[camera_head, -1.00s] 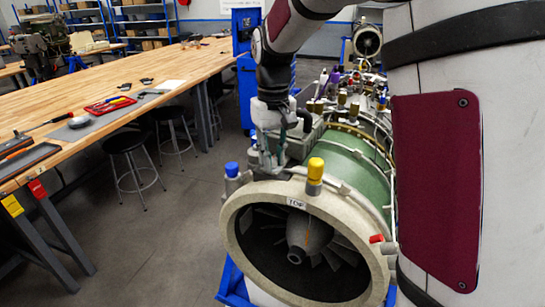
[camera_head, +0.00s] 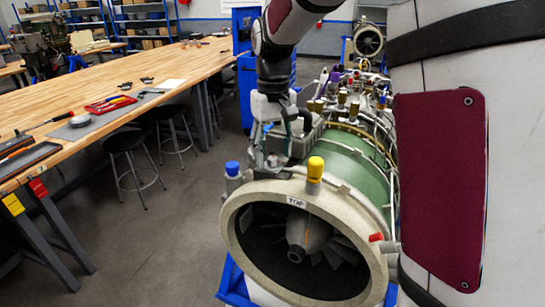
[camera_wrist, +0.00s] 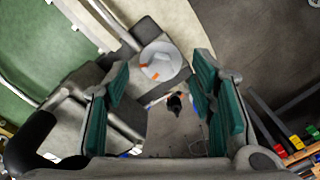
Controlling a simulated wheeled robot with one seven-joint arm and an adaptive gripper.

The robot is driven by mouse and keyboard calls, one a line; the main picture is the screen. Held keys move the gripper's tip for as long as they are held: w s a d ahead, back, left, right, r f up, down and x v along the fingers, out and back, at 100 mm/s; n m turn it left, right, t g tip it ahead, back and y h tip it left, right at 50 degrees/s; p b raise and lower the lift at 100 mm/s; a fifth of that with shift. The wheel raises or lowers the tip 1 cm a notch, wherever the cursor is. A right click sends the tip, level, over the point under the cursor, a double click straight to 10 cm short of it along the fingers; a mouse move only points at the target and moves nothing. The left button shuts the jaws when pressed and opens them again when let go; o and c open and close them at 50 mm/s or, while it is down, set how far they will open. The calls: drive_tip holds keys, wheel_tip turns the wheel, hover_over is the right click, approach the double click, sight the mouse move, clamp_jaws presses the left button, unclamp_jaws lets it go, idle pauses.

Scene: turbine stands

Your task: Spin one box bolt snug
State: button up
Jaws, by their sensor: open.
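The turbine (camera_head: 342,160) has a grey box (camera_head: 305,142) on its upper left side. My gripper (camera_head: 268,148) is beside this box, behind the blue-capped fitting. In the wrist view its teal finger pads stand apart, and my gripper (camera_wrist: 160,104) is open and empty. A pale round bolt-like head with orange marks (camera_wrist: 161,63) sits on a grey block beyond the fingers. A small black-topped piece (camera_wrist: 175,103) shows between the fingers, lower down. I cannot tell which is the box bolt, nor whether the pads touch anything.
A blue cap (camera_head: 232,168) and a yellow cap (camera_head: 315,168) rise from the turbine's front ring. A wooden workbench (camera_head: 150,75) with tools stands at left, with black stools (camera_head: 125,142) beside it.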

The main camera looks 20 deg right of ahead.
sight(273, 158)
drive_tip(key=shift+r, duration=1.8)
